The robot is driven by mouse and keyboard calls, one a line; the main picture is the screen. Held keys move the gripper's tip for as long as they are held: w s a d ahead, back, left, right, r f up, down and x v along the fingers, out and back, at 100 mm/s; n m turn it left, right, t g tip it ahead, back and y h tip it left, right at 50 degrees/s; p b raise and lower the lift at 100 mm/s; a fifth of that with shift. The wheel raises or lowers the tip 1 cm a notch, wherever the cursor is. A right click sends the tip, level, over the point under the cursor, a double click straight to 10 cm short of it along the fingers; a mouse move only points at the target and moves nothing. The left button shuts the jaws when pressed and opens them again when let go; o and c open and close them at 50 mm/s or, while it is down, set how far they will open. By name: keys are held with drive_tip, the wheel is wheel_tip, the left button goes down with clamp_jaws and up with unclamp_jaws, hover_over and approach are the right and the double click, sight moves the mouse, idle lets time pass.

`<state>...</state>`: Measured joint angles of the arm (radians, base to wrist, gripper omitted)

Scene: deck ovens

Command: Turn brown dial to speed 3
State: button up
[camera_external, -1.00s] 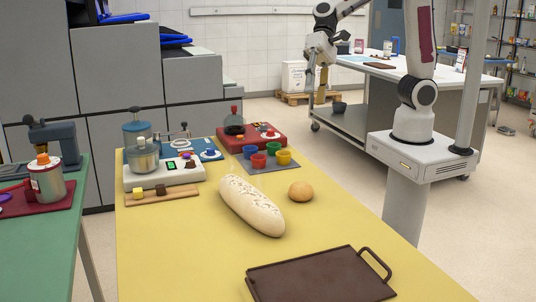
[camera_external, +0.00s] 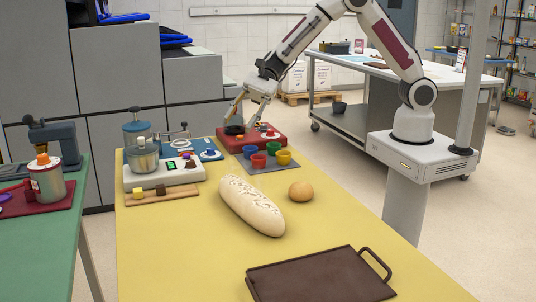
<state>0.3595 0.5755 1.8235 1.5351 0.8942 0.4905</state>
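A small dark brownish dial (camera_external: 190,164) sits on the right part of the white unit (camera_external: 165,175), beside a small green display; its setting is too small to read. My gripper (camera_external: 246,118) is over the red unit (camera_external: 277,138) at the far end of the yellow table. Its two fingers are spread apart and point down, with nothing seen between them. It is behind and to the right of the white unit, well apart from the dial. The red unit carries a dark round piece (camera_external: 234,130) and light-coloured knobs, partly hidden near the fingers.
A blue unit (camera_external: 207,150) stands between the white and red units. Several coloured cups stand on a grey mat (camera_external: 283,166). A wooden board (camera_external: 178,195) with small cubes lies before the white unit. A loaf (camera_external: 250,206), a bun (camera_external: 301,191) and a brown tray (camera_external: 320,280) lie nearer.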

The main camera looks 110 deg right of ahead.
sight(191, 160)
drive_tip(key=w+d+f+m+t, duration=0.1)
drive_tip(key=w+d+f+m, duration=0.1)
drive_tip(key=d+f, duration=0.1)
drive_tip(key=w+d+f+m+t+h, duration=0.1)
drive_tip(key=w+d+f+m, duration=0.1)
drive_tip(key=d+f+m, duration=0.1)
drive_tip(key=w+d+f+m+t+h, duration=0.1)
drive_tip(key=w+d+f+m, duration=0.1)
drive_tip(key=w+d+f, duration=0.1)
drive_tip(key=shift+d+f, duration=0.6)
drive_tip(key=shift+d, duration=0.05)
drive_tip(key=shift+x, duration=3.9)
drive_tip(key=shift+c, duration=0.4)
drive_tip(key=shift+a, duration=0.1)
drive_tip(key=c, duration=1)
